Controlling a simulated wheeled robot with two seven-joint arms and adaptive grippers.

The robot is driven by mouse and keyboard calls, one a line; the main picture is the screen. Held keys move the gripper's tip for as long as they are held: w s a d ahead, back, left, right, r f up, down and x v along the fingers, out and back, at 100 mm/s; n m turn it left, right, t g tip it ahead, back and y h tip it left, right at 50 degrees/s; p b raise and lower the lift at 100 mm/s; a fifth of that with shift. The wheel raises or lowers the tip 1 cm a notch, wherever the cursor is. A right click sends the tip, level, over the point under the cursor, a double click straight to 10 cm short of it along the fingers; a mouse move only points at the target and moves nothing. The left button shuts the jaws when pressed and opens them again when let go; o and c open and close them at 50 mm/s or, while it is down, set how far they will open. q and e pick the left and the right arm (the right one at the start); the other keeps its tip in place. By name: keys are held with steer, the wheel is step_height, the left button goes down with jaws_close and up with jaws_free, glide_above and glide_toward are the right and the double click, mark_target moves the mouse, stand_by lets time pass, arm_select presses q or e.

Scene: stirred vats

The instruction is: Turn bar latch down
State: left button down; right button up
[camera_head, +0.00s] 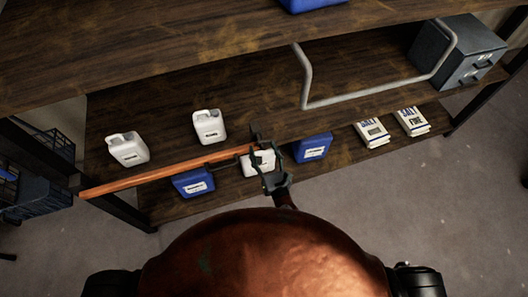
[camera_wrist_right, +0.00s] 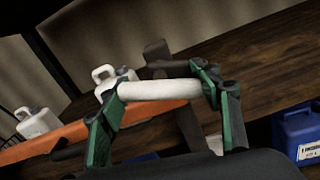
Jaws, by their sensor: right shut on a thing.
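My right gripper (camera_head: 264,160) is at the right end of a long orange bar (camera_head: 150,178) along the front of the lower shelves. In the right wrist view, its green-sided fingers (camera_wrist_right: 160,95) are closed at both ends of a pale cylindrical grip (camera_wrist_right: 160,90). A dark bracket (camera_wrist_right: 156,52) stands behind the grip. The orange bar also shows in the right wrist view (camera_wrist_right: 45,142), slanting in from the left. I take the held grip to be the bar latch's; how it joins the bar is hidden. My left gripper is out of view.
White jugs (camera_head: 208,126) stand on the shelf (camera_head: 260,98) behind the bar. Blue containers (camera_head: 193,182) and white-and-blue packs (camera_head: 370,134) stand lower down. A grey tube frame (camera_head: 303,75) and a grey box (camera_head: 455,55) are at the right. Bare floor (camera_head: 375,205) lies in front.

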steer(key=m+b, duration=0.2)
steer(key=m, duration=0.1)
steer(key=shift+f+m, duration=0.1)
steer(key=shift+m, duration=0.3)
steer(key=m+b, duration=0.2)
steer(key=m, duration=0.1)
steer(key=shift+m, duration=0.3)
steer(key=m+b, duration=0.2)
steer(key=m, duration=0.1)
steer(key=shift+m, duration=0.3)
steer(key=shift+m+b, duration=0.45)
steer(key=shift+m, duration=0.95)
steer(key=o, duration=1.2)
